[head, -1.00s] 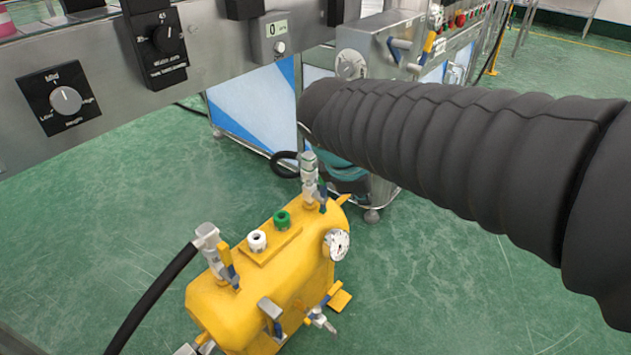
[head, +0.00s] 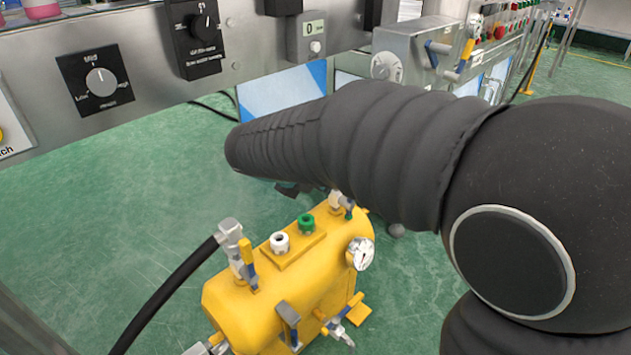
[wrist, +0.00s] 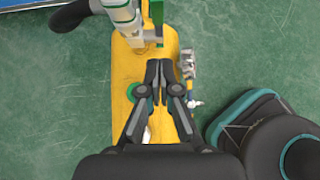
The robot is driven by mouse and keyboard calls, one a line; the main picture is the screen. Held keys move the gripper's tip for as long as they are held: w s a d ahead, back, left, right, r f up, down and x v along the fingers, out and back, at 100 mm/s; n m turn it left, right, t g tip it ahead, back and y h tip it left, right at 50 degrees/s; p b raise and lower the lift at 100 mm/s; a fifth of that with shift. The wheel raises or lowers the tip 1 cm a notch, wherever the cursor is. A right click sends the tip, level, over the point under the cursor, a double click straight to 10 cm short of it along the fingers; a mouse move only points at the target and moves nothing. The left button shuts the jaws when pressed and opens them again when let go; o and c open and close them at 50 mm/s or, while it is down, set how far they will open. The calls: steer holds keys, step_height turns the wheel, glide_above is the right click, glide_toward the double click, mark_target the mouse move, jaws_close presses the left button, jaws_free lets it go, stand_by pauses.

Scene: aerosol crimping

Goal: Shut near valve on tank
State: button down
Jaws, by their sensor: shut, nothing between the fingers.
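The yellow tank (head: 255,305) stands on the floor in the head view, with a black hose joined at its near left end. The near valve (head: 232,242) is on top there, with a yellow and blue lever (head: 248,262) standing along its body. The far valve (head: 345,204) is mostly hidden behind my arm. In the wrist view my gripper (wrist: 158,66) points down over the tank (wrist: 124,75), its fingers together and empty. A valve with a green lever (wrist: 150,35) is just beyond the fingertips; contact cannot be told. The near valve is not clear in the wrist view.
A white cap (head: 279,242) and a green cap (head: 306,223) sit on the tank top, with a gauge (head: 361,253) at its right. Green floor is open at the left.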

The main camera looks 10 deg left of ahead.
steer(key=w+d+f, duration=0.2)
steer(key=w+d, duration=0.2)
steer(key=w, duration=0.1)
steer(key=shift+f+b, duration=0.3)
steer(key=shift+b, duration=0.15)
steer(key=shift+w+r+p, duration=0.1)
steer(key=shift+r+p, duration=0.05)
steer(key=shift+p, duration=0.15)
